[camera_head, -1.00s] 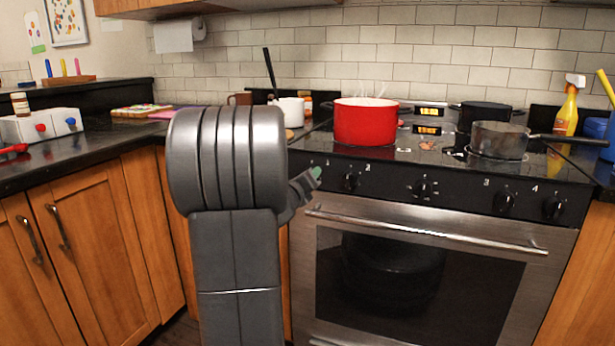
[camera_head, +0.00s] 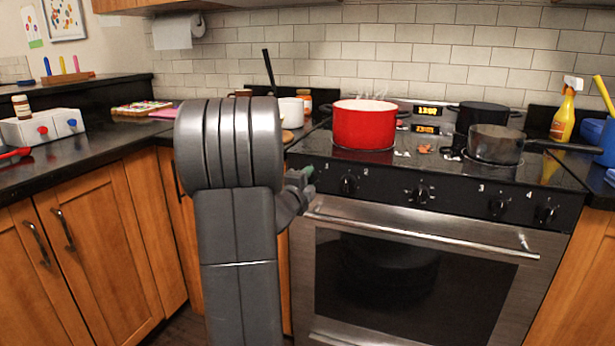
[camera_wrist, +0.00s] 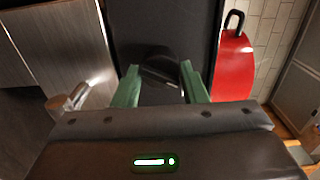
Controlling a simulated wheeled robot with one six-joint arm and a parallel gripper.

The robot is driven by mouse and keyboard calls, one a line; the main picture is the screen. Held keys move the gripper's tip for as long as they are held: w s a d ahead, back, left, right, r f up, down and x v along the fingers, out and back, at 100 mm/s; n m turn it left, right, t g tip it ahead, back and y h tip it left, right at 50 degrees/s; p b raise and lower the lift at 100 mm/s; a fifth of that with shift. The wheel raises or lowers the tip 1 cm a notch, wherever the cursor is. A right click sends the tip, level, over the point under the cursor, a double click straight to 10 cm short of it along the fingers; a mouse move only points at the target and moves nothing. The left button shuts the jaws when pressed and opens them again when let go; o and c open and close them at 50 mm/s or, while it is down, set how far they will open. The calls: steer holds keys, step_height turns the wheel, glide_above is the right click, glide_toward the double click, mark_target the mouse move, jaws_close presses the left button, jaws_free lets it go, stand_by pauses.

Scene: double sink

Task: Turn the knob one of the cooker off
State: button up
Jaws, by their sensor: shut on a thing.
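The cooker (camera_head: 430,250) has a black front panel with a row of dark knobs. My gripper (camera_head: 304,175) is at the left end of this panel, left of knob two (camera_head: 348,185). In the wrist view its two green fingers stand on either side of a dark knob (camera_wrist: 160,76), and it is shut on it. By its place this is knob one, which is hidden behind my gripper in the head view. The knob's marking and exact angle cannot be read.
A steaming red pot (camera_head: 364,126) stands on the hob above the gripper; it also shows in the wrist view (camera_wrist: 232,68). A grey pan (camera_head: 495,144) and a dark pot (camera_head: 480,115) stand at the right. The oven handle (camera_head: 420,235) runs below the knobs.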

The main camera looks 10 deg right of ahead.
steer(key=n+p, duration=0.2)
steer(key=n, duration=0.3)
steer(key=shift+n+p, duration=0.3)
steer(key=shift+p, duration=0.1)
stand_by(0.3)
steer(key=o, duration=1)
steer(key=shift+c, duration=0.2)
steer(key=shift+a, duration=0.1)
steer(key=p+v, duration=0.1)
steer(key=v, duration=1.2)
steer(key=shift+s+a, duration=0.25)
steer(key=shift+s, duration=0.1)
steer(key=shift+w+d, duration=0.1)
